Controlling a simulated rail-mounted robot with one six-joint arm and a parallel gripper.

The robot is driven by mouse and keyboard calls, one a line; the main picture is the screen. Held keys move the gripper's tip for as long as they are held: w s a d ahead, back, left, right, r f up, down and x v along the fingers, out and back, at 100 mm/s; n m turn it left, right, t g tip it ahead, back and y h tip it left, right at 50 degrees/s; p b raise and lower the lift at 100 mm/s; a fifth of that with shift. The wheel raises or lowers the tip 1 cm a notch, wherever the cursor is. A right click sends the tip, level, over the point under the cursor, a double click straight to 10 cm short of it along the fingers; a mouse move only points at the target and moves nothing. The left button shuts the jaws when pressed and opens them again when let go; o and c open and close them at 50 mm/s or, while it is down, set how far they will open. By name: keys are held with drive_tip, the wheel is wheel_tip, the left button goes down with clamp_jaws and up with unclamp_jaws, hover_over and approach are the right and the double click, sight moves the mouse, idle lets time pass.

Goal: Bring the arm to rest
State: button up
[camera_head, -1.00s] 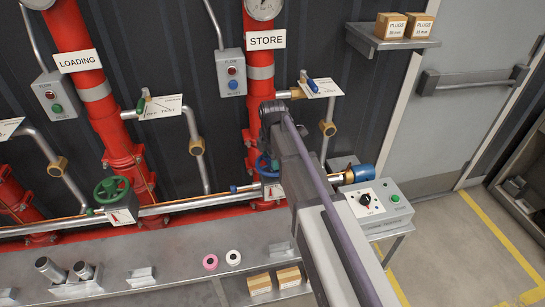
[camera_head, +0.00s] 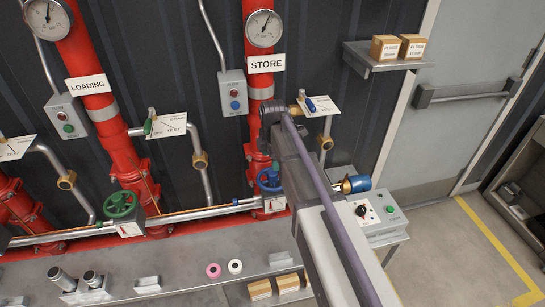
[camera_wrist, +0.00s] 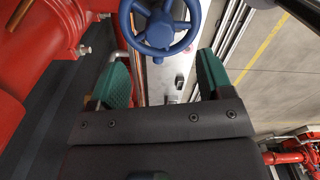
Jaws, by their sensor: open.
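My arm (camera_head: 325,215) reaches from the lower right of the head view up to the STORE pipe (camera_head: 260,90). My gripper (camera_wrist: 163,78) shows in the wrist view as two green pads set wide apart, open, with nothing held between them. A blue handwheel (camera_wrist: 160,25) is just beyond the pads, at the top of the wrist view; contact cannot be told. In the head view the blue handwheel (camera_head: 268,180) sits partly behind my arm on the low pipe.
The LOADING pipe (camera_head: 100,100) and a green handwheel (camera_head: 120,204) stand to the left. A control box (camera_head: 375,212) stands right of my arm. Pink (camera_head: 213,270) and white (camera_head: 235,267) rings lie on the bench (camera_head: 185,278). Floor at the right is open.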

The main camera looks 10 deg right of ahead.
drive_tip(key=shift+f, duration=0.1)
drive_tip(key=shift+m, duration=0.6)
drive_tip(key=m, duration=0.2)
drive_tip(key=shift+s+m, duration=0.25)
drive_tip(key=shift+m, duration=0.15)
drive_tip(key=s+m, duration=1.6)
drive_tip(key=s, duration=0.4)
drive_tip(key=shift+s+f+b, duration=0.15)
drive_tip(key=shift+f+b, duration=0.2)
drive_tip(key=shift+b, duration=0.1)
